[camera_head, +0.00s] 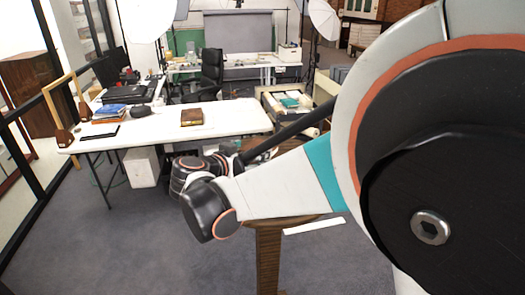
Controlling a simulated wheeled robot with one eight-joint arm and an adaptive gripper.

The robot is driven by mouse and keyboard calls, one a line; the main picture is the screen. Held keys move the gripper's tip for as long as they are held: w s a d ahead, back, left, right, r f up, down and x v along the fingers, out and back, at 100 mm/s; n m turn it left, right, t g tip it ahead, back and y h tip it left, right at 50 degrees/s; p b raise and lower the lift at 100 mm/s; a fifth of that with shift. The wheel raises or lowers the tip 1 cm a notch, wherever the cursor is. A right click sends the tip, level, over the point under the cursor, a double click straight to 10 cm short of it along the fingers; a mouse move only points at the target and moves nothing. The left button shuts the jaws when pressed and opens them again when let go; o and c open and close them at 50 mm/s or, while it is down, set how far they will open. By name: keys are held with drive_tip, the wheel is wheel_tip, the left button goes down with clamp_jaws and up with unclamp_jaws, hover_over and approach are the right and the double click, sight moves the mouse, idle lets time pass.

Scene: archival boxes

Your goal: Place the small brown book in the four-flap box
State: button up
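A small brown book (192,117) lies flat on the white table (240,121), near its middle. A pale open box (268,102) stands right of the table with light and teal items in it; I cannot tell whether it is the four-flap box. My arm crosses the right and middle of the view. Its dark end parts, where my gripper (229,158) seems to be, are below and in front of the table, apart from the book. The fingers are too small and covered to make out.
Blue books (112,111) and a dark flat folder (99,132) lie on the table's left part. A black chair (211,69) stands behind it. A wooden stand (269,255) rises below my arm. Grey carpet (130,245) is clear at the lower left.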

wheel_tip(320, 180, down, 9)
drive_tip(key=b, duration=0.4)
drive_tip(key=shift+r, duration=0.25)
drive_tip(key=shift+s, duration=0.1)
drive_tip(key=o, duration=1.2)
drive_tip(key=shift+r, duration=0.1)
